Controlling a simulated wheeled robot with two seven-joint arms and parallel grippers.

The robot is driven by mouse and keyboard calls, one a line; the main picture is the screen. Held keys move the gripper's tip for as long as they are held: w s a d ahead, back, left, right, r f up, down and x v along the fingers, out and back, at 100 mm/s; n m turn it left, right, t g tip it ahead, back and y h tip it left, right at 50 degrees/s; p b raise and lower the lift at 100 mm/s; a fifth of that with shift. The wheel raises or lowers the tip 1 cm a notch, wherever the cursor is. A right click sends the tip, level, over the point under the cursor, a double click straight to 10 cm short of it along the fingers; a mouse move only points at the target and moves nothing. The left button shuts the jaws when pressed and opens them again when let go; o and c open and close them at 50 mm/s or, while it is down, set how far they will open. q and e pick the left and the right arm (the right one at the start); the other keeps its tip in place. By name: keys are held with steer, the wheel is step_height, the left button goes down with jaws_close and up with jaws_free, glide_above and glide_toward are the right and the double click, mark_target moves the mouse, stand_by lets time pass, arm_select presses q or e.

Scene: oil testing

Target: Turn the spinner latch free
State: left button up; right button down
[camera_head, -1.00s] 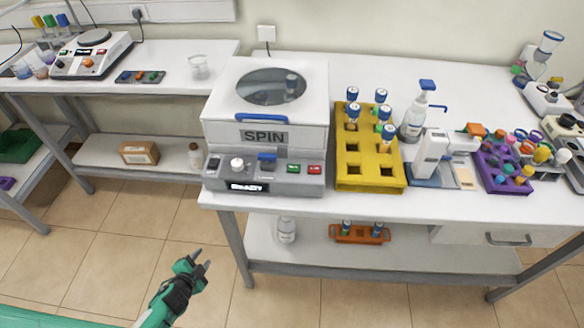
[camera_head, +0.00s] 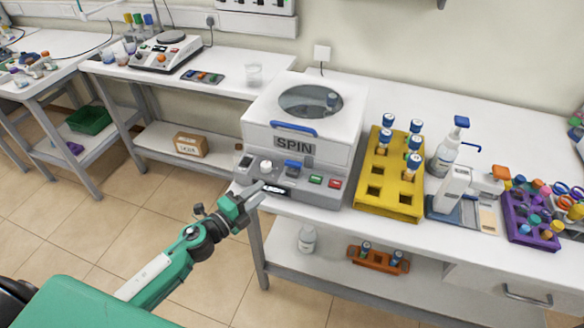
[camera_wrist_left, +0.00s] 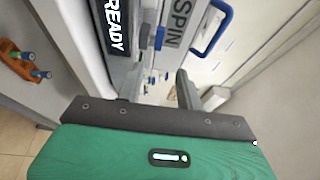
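The spinner (camera_head: 335,120) is a white box with a round window and a blue lid handle (camera_head: 293,128) on the left part of the right table. Its grey front panel carries a blue latch (camera_head: 292,165), a white knob (camera_head: 266,166), a READY display, and green and red buttons. My left gripper (camera_head: 262,190) is just in front of the panel, below the latch and knob, partly covering the display. In the left wrist view its fingers (camera_wrist_left: 158,86) stand apart with nothing held. A small blue piece, apparently the latch (camera_wrist_left: 160,38), shows beyond them. My right gripper is out of view.
A yellow rack (camera_head: 391,205) with blue-capped tubes stands right of the spinner, then a pump bottle (camera_head: 447,155) and a purple rack (camera_head: 530,230). An orange rack (camera_head: 378,260) and a bottle (camera_head: 307,238) stand on the shelf below. The left bench holds a hotplate.

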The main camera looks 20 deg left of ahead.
mark_target(292, 166)
arm_select(q)
steer(key=p+x, duration=0.3)
steer(key=x, duration=0.9)
steer(key=shift+w+f, duration=0.1)
steer(key=shift+w, duration=0.3)
steer(key=shift+w+d, duration=0.25)
steer(key=shift+w, duration=0.15)
jaws_close()
